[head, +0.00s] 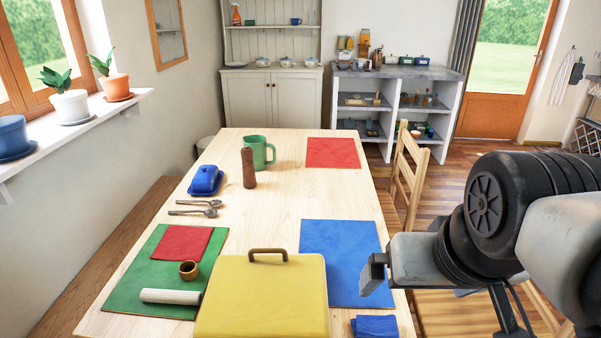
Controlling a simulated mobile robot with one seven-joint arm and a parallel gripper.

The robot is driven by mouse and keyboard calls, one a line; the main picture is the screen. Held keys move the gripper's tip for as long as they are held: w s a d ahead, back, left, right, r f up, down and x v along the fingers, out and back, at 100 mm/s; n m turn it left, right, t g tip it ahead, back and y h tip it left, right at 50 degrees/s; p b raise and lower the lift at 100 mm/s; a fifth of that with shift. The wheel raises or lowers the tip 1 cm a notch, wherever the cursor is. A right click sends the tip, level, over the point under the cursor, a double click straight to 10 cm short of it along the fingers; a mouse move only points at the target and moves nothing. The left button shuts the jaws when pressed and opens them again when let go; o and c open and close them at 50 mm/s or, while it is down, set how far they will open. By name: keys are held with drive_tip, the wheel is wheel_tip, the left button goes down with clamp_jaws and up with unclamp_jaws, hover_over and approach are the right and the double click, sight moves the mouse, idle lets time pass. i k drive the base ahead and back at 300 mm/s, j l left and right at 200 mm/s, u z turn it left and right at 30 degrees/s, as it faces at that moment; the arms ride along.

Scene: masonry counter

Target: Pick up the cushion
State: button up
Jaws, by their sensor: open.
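I cannot make out anything that is clearly a cushion. A large yellow rounded block (262,300) with a brown handle on top lies at the near middle of the table, cut off by the lower edge; I cannot tell if it is soft. A folded blue cloth (375,326) lies at the near right corner. My gripper (375,274) is open and seems empty, over the right edge of a blue mat (340,250), right of the yellow block and beyond the cloth. My arm hides part of the right side.
The wooden table (265,220) also holds a green mat (130,285) with a white roll (172,296) and brown cup (189,270), spoons, a blue butter dish (206,180), a brown mill (248,168) and a green mug (262,152). A chair (408,170) stands at right.

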sight(252, 295)
drive_tip(key=j+u, duration=0.25)
drive_tip(key=j, duration=0.4)
drive_tip(key=j+u, duration=0.3)
drive_tip(key=j, duration=0.4)
